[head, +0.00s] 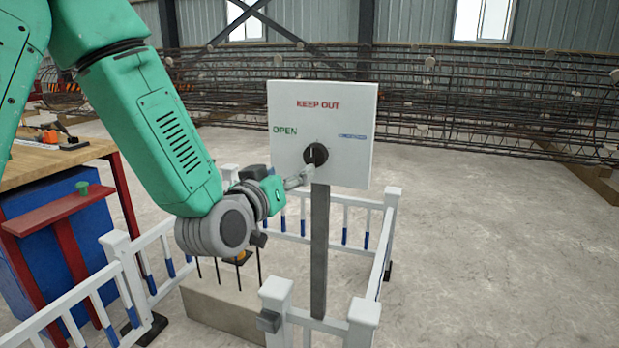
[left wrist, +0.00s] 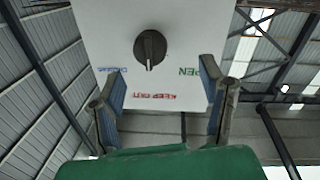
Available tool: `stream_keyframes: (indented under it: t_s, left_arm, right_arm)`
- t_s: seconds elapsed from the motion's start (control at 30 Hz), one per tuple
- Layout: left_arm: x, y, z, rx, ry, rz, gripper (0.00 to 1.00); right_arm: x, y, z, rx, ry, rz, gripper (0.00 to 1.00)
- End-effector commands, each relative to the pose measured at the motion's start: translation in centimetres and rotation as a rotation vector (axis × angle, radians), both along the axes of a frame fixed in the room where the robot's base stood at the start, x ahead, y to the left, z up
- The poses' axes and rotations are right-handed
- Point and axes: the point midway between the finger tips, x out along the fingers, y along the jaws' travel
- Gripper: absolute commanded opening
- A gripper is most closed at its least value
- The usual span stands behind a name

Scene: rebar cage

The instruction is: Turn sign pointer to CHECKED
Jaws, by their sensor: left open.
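The white sign board (head: 352,112) stands on a grey post, with red KEEP OUT at the top, green OPEN at the left and small blue lettering at the right, hard to read. A dark round knob, the pointer (head: 316,154), sits below the middle; its ridge looks upright, toward KEEP OUT. In the left wrist view the sign is upside down, and the pointer (left wrist: 150,48) shows beyond the fingers. My left gripper (head: 302,177) is at the knob's lower left in the head view. Its fingers (left wrist: 163,80) are apart, with nothing between them. My right gripper is not in view.
A low white fence (head: 140,248) with blue marks surrounds the sign post (head: 319,250) and a concrete block with upright bars. A wooden-topped workbench (head: 50,166) stands at the left. Long rebar cages (head: 450,95) lie behind. The floor at the right is clear.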

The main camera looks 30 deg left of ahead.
Motion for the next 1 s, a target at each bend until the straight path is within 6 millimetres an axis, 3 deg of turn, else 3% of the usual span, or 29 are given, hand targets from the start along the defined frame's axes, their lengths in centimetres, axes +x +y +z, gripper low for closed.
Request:
stream_keyframes:
  t_s: [0.03, 0.2, 0.4, 0.6, 0.87, 0.9, 1.0]
  left_arm:
    - [0.2, -0.3, -0.2, 0.003, -0.006, -0.003, 0.63]
    - [4.0, -0.5, 0.6, 0.012, -0.003, -0.003, 0.63]
    - [7.0, 0.1, 0.5, 0.012, -0.003, -0.003, 0.63]
    - [8.3, 1.1, 0.2, 0.003, -0.002, -0.003, 0.63]
    - [8.4, 0.8, 0.3, 0.005, -0.002, -0.003, 0.63]
    - [8.4, 0.8, 0.3, 0.006, -0.001, -0.002, 0.59]
    - [8.3, 0.5, 0.4, 0.009, -0.002, 0.000, 0.23]
  right_arm:
    - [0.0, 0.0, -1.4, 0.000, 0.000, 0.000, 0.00]
    - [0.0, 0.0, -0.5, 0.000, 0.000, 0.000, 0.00]
    - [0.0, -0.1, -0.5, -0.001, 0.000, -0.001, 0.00]
    - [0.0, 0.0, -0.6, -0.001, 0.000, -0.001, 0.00]
    - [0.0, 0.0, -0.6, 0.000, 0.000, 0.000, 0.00]
    - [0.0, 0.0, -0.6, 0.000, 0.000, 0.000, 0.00]
    - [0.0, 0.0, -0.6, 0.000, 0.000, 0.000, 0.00]
